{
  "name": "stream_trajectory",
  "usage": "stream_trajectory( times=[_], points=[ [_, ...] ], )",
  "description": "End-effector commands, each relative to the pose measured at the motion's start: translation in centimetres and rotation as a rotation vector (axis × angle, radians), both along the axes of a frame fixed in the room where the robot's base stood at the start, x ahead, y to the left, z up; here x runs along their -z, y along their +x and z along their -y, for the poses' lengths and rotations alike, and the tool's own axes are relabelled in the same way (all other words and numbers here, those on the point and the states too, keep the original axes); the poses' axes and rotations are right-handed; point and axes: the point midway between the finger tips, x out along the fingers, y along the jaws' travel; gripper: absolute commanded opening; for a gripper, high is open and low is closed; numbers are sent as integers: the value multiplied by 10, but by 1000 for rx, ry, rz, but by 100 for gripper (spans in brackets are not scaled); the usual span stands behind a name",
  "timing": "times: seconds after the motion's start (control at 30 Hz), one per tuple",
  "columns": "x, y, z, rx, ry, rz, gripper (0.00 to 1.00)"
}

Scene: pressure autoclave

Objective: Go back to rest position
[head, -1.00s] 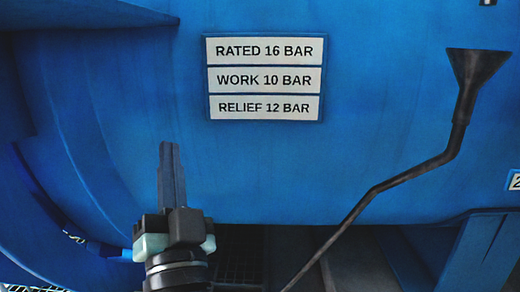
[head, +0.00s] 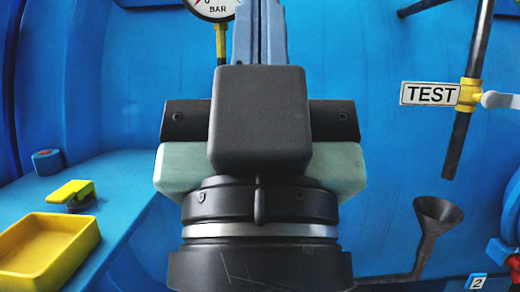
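My gripper (head: 260,32) stands large and upright in the middle of the head view, close to the camera. Its two grey-blue fingers point up and lie side by side with only a thin line between them. The gripper is shut, and I see nothing held in it. The very ends of the fingers are at or past the top edge of the picture. Behind the fingers is the blue autoclave wall (head: 390,180), with no visible contact.
A blue shelf (head: 125,170) at left carries a yellow tray (head: 50,245), a yellow-handled item (head: 72,195) and a small round part (head: 47,161). At right are a TEST label (head: 430,94), a yellow-fitted pipe (head: 468,95) and a funnel (head: 438,212).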

Motion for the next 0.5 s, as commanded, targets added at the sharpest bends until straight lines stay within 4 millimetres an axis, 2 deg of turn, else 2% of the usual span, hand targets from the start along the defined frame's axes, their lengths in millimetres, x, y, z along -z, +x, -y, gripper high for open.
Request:
stream_trajectory(
  times=[0.03, 0.3, 0.5],
  points=[
    [-34, 0, 0, -1, 0, 0, 0],
    [-119, 0, 0, -2, 1, 0, 0],
    [-169, 0, -1, -3, 0, 0, 0]
  ],
)
